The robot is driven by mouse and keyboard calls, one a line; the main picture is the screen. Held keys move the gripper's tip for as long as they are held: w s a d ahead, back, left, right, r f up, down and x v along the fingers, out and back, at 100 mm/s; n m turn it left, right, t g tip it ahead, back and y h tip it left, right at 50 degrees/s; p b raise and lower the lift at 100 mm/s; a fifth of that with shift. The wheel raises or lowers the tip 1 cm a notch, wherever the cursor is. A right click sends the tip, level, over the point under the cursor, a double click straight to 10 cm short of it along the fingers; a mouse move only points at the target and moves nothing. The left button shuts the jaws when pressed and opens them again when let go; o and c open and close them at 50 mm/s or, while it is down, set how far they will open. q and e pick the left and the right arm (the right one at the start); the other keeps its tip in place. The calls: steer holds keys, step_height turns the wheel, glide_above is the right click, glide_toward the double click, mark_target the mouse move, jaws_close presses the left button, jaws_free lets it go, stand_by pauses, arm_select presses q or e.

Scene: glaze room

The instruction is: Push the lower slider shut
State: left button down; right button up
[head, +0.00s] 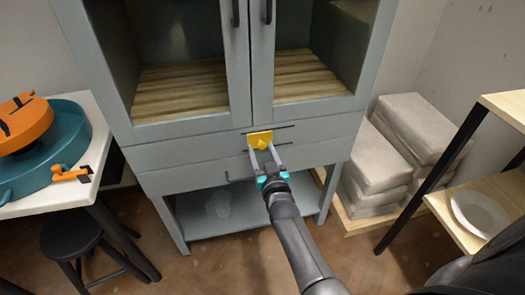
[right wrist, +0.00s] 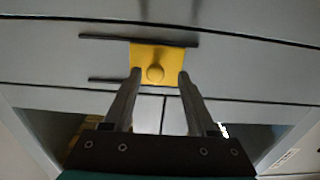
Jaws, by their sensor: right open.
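A yellow plate with a round knob, the slider (head: 259,136), sits on the front of the grey cabinet (head: 190,153), just below its glass doors. It lies between two dark rails, near their left end in the head view; the rails run on to its right. I see only this one slider. In the right wrist view, which is upside down, the slider (right wrist: 163,52) shows close up. My right gripper (head: 262,149) is open, its fingertips (right wrist: 159,75) on either side of the knob. I cannot tell whether they touch the plate. My left gripper is out of view.
A dark drawer handle (head: 240,179) is below the slider. Left is a white table (head: 88,140) with a teal and orange device (head: 45,150), and a black stool (head: 72,236). Right are stacked wrapped blocks (head: 415,125) and a wooden shelf with a white plate (head: 480,212).

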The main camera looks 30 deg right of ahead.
steer(key=shift+s, duration=0.25)
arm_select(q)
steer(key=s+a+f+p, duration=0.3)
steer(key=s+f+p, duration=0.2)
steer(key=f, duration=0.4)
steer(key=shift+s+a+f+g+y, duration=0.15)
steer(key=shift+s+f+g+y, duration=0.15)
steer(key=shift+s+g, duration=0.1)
arm_select(e)
steer(key=v, duration=1.4)
steer(key=shift+s+a, duration=0.2)
steer(key=shift+s, duration=0.1)
